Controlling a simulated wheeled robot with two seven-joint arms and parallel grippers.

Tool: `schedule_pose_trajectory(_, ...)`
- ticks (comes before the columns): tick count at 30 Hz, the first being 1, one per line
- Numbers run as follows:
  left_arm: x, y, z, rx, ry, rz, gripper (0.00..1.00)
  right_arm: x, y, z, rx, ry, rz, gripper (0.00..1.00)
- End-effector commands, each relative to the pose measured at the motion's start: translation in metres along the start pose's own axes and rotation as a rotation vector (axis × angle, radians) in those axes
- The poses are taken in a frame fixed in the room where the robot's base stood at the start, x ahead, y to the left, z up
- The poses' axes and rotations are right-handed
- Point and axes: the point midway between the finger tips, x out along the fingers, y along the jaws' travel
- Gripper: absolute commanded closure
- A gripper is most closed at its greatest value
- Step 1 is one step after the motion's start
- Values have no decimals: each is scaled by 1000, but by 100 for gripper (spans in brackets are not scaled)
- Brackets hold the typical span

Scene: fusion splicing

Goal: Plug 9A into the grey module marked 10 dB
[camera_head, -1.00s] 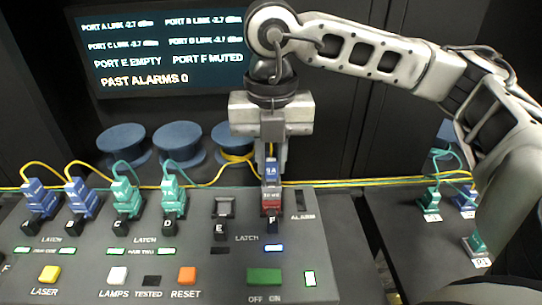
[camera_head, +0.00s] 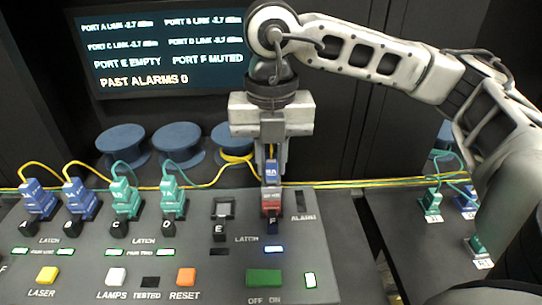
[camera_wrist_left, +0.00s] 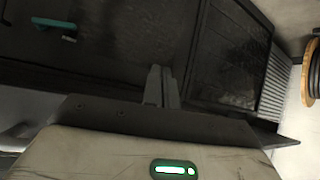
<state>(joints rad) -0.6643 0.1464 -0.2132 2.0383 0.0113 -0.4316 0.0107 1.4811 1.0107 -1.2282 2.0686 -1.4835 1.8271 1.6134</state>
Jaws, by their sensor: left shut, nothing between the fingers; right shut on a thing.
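My right gripper (camera_head: 271,148) comes down from above and is shut on the blue plug 9A (camera_head: 271,171), which it holds upright at port F. Directly below the plug is a red module (camera_head: 271,200) standing in port F; its marking is too small to read. Plug and module look in line and very close or touching; I cannot tell whether the plug is seated. No module plainly marked 10 dB is readable. My left gripper is outside the head view; in the left wrist view its fingers (camera_wrist_left: 161,86) are shut and empty.
Blue and green plugs fill ports A to D. Port E (camera_head: 222,210) has a grey fitting and no plug. The screen (camera_head: 165,50) reads port E empty, port F muted. Cable spools (camera_head: 180,140) stand behind the panel. Several plugs sit on the right side table (camera_head: 410,250).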

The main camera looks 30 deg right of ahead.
Motion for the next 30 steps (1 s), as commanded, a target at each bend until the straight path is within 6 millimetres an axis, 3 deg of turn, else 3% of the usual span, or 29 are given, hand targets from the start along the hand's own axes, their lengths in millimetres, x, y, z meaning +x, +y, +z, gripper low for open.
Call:
schedule_pose_trajectory(14, 3, 0, 3, 1, 6, 1, 100, 8, 0, 0, 0, 0, 0, 100)
schedule_pose_trajectory(15, 3, 0, 4, 1, 6, 1, 100, 8, 0, 0, 0, 0, 0, 80)
schedule_pose_trajectory(18, 3, 0, 4, 1, 6, 1, 100, 8, 0, 0, 0, 0, 0, 57)
schedule_pose_trajectory(30, 3, 1, 2, -1, 6, 3, 100, 8, 0, 0, 0, 0, 0, 57)
